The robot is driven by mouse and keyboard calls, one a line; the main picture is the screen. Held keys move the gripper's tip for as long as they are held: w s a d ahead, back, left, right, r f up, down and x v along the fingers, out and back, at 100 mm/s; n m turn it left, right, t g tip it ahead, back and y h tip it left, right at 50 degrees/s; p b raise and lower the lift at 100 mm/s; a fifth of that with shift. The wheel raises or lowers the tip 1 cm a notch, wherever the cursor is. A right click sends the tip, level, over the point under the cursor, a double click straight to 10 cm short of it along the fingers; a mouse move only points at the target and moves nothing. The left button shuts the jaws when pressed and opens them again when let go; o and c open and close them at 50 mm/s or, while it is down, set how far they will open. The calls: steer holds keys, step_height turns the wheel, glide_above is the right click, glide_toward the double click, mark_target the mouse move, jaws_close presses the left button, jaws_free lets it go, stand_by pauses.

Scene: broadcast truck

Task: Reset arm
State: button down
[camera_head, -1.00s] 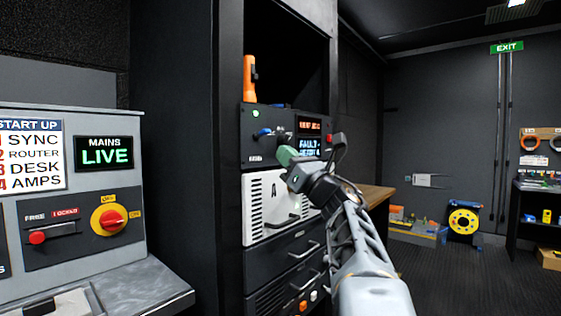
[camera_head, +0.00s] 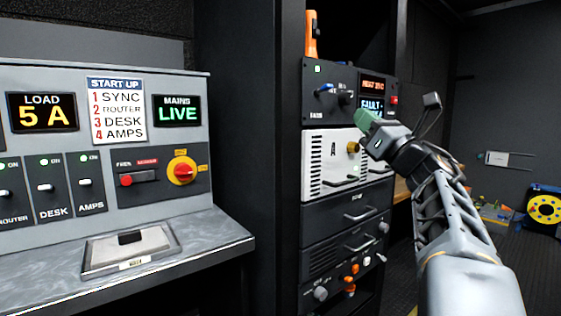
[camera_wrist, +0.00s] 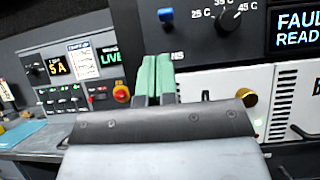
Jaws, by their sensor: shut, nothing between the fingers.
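My gripper (camera_head: 366,119) is raised in front of the equipment rack, at the right of the head view. Its green fingers are together and hold nothing. In the wrist view the two green fingers (camera_wrist: 156,76) stand side by side, pointing toward the gap between the control desk and the rack. My arm reaches up from the lower right and is bent at the wrist. I cannot tell whether the fingertips touch the rack front, but they look apart from it.
The rack's top unit (camera_head: 325,85) has a blue switch, a knob and a fault display. The control desk (camera_head: 225,232) stands left. A yellow reel (camera_head: 543,208) lies at the far right.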

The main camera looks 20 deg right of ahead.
steer(key=w+r+m+h+p, duration=0.35)
steer(key=m+h+p, duration=0.65)
steer(key=m, duration=0.5)
steer(key=w+a+f+m+g+h+p, duration=0.1)
steer(key=a+f+m+g+h+p, duration=0.25)
steer(key=m+g+p, duration=0.6)
steer(key=s+a+f+m+g+y+p, duration=0.5)
steer(key=s+a+f+m+g+p, duration=0.5)
steer(key=s+a+f+m+p, duration=0.4)
steer(key=s+a+m, duration=0.1)
steer(key=s, duration=0.1)
steer(key=shift+s+a+f+y, duration=0.15)
steer(key=shift+s+a+y, duration=0.15)
steer(key=shift+s+y, duration=0.1)
steer(key=shift+g, duration=0.25)
